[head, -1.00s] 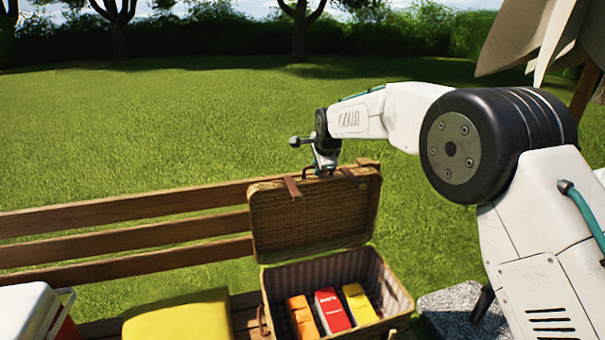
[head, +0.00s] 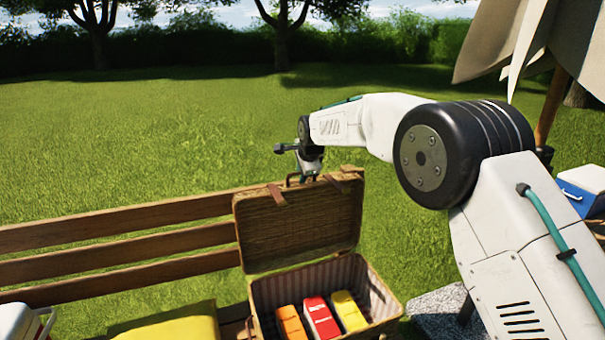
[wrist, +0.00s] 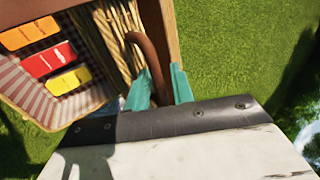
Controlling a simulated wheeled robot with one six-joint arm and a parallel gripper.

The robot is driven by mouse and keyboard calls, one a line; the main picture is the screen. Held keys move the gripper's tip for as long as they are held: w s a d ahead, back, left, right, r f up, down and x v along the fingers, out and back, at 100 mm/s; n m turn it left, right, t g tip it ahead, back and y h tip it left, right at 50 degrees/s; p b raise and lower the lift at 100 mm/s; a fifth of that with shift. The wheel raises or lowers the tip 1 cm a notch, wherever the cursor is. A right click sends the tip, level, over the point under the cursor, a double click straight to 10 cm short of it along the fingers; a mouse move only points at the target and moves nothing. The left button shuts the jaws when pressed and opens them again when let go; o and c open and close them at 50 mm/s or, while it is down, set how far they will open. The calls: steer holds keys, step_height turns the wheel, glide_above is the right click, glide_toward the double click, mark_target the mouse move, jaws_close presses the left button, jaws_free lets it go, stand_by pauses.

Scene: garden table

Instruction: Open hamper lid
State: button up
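The wicker hamper (head: 262,308) stands on the bench with its striped inside facing up. Its lid (head: 300,228) is raised and stands nearly upright at the back. An orange packet (head: 291,323), a red packet (head: 321,319) and a yellow packet (head: 349,312) lie inside. My gripper (head: 305,176) is at the lid's top edge. In the wrist view the brown lid handle (wrist: 142,50) runs down between the teal fingertips (wrist: 162,88), which look closed around it. The fingers partly hide the handle's lower end.
The wooden bench back (head: 120,235) runs behind the hamper. A yellow item (head: 175,325) and a white cooler (head: 18,322) sit to the left. A blue cooler (head: 580,192) and a folded parasol (head: 530,45) are at the right. Open lawn lies behind.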

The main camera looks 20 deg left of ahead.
steer(key=v, duration=0.7)
steer(key=shift+r, duration=0.3)
steer(key=shift+s+d, duration=0.15)
